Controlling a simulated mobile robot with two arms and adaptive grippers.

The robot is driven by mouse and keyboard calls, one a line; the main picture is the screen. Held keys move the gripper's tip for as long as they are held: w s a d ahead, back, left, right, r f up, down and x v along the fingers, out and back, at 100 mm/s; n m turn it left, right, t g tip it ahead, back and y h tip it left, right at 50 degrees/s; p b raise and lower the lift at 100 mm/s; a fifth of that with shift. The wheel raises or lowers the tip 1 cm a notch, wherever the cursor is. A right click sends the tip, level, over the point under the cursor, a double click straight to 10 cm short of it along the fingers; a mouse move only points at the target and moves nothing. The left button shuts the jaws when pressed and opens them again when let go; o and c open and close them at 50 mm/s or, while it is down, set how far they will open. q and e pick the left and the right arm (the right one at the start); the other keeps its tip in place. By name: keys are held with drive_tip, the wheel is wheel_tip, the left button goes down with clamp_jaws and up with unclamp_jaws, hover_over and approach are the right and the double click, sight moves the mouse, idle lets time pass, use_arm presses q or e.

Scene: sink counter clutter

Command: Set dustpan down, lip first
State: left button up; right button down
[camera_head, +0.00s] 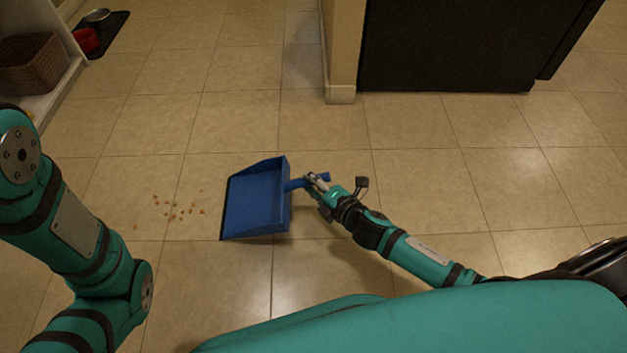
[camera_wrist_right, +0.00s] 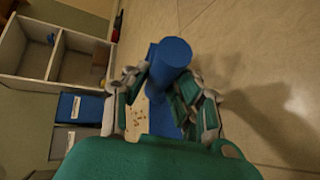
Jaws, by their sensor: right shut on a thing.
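The blue dustpan (camera_head: 256,200) is at the middle of the head view, its dark lip edge facing left toward scattered tan crumbs (camera_head: 180,209). I cannot tell whether its lip touches the floor. My right gripper (camera_head: 318,184) is shut on the dustpan's handle, to the right of the pan. In the right wrist view the blue handle (camera_wrist_right: 172,62) stands between the two fingers, and the crumbs show beyond it. My left arm comes in at the left of the head view, but its gripper is out of frame.
A wall corner (camera_head: 341,94) and a dark cabinet (camera_head: 445,50) stand at the back. A wicker basket (camera_head: 34,63) sits on a shelf at the far left, near a dark mat (camera_head: 116,22) with a red bowl (camera_head: 86,40) and a metal bowl (camera_head: 98,17).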

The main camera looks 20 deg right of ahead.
drive_tip(key=c, duration=1)
unclamp_jaws()
drive_tip(key=v, duration=1.2)
